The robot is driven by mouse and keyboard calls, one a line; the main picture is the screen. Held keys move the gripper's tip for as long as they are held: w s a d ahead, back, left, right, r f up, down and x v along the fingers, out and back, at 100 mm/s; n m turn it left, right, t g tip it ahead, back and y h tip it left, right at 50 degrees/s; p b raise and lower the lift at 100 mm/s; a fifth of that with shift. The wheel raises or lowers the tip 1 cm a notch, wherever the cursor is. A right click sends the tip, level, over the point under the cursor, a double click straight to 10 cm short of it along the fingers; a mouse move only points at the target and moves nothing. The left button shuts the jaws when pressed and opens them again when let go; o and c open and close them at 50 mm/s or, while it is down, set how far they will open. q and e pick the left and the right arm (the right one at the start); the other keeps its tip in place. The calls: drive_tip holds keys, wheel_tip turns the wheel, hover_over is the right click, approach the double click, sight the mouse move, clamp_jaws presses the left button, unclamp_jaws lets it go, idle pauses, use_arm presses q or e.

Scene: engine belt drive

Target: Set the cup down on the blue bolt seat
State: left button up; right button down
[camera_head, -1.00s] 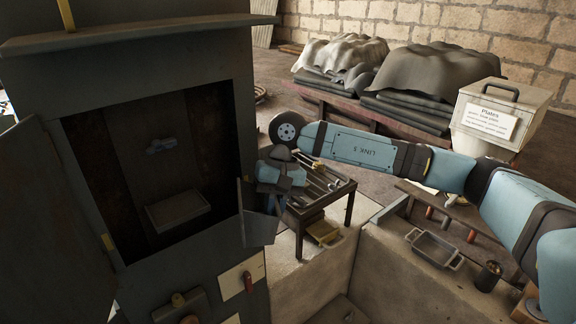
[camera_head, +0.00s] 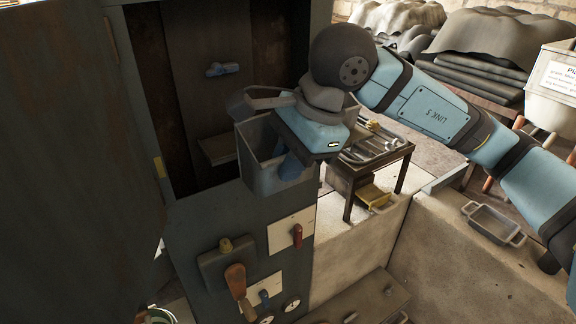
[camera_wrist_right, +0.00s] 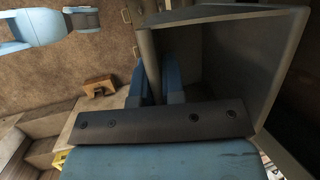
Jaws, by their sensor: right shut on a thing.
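The cup is a grey, square, open-topped box (camera_head: 256,172), held roughly upright in front of the open cabinet, at its right side. My right gripper (camera_head: 291,167) is shut on the cup at its right side. In the right wrist view, the gripper's blue fingers (camera_wrist_right: 156,84) close on the edge of the cup (camera_wrist_right: 235,62), whose hollow inside looks empty. A small blue bolt (camera_head: 222,69) sticks out of the cabinet's back wall, above a grey ledge (camera_head: 218,150). The cup is apart from the bolt.
The dark cabinet (camera_head: 190,215) has a door (camera_head: 75,170) open at the left. Below its opening are levers, a red handle (camera_head: 297,235) and gauges. A small table (camera_head: 390,160) with metal rods stands behind the arm. A grey tray (camera_head: 493,224) lies at the right.

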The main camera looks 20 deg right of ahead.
drive_tip(key=shift+w, duration=0.5)
drive_tip(key=w+p, duration=0.1)
drive_tip(key=w, duration=0.4)
drive_tip(key=w+a+f+p, duration=0.1)
drive_tip(key=w, duration=0.5)
drive_tip(key=w+a+f+p, duration=0.1)
drive_tip(key=w, duration=0.4)
drive_tip(key=shift+w+a+p, duration=0.25)
drive_tip(key=shift+w+p, duration=0.1)
drive_tip(key=shift+p, duration=0.05)
use_arm(q)
drive_tip(key=shift+s+a+r+b, duration=0.1)
drive_tip(key=shift+a+r+b, duration=0.05)
drive_tip(key=shift+r, duration=0.45)
drive_tip(key=shift+a+r+b, duration=0.1)
drive_tip(key=shift+r+b, duration=0.05)
drive_tip(key=shift+r, duration=0.4)
use_arm(e)
drive_tip(key=shift+w+a, duration=0.1)
drive_tip(key=shift+w, duration=0.9)
use_arm(q)
drive_tip(key=shift+f+b, duration=0.35)
drive_tip(key=shift+f+b, duration=0.5)
use_arm(e)
drive_tip(key=shift+f, duration=0.45)
drive_tip(key=c, duration=1.1)
unclamp_jaws()
drive_tip(key=shift+c, duration=0.2)
